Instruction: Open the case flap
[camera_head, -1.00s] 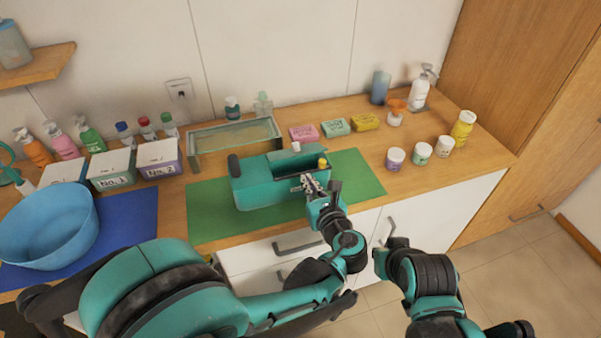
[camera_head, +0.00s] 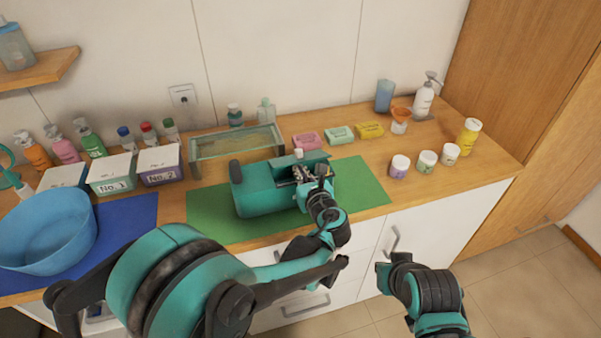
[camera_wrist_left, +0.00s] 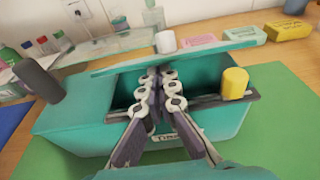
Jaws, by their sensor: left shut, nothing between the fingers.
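The teal case (camera_head: 262,192) stands on a green mat; it also shows in the wrist view (camera_wrist_left: 85,125). Its teal flap (camera_wrist_left: 215,52) is tilted up along the back, leaving a dark gap to the body; it shows in the head view too (camera_head: 308,161). My left gripper (camera_head: 301,174) is at this gap. In the wrist view its fingers (camera_wrist_left: 160,76) are together and empty, with the tips at the flap's front edge. Contact is unclear. A yellow knob (camera_wrist_left: 235,82) sits on the right end. My right gripper (camera_head: 384,271) is low, off the counter; its fingers are unclear.
A glass tray (camera_head: 235,147) stands behind the case, with soap bars (camera_head: 339,134) behind on the right. Labelled boxes (camera_head: 110,175) and a blue basin (camera_head: 47,225) are left. Several jars (camera_head: 427,160) stand right. The mat's right part is clear.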

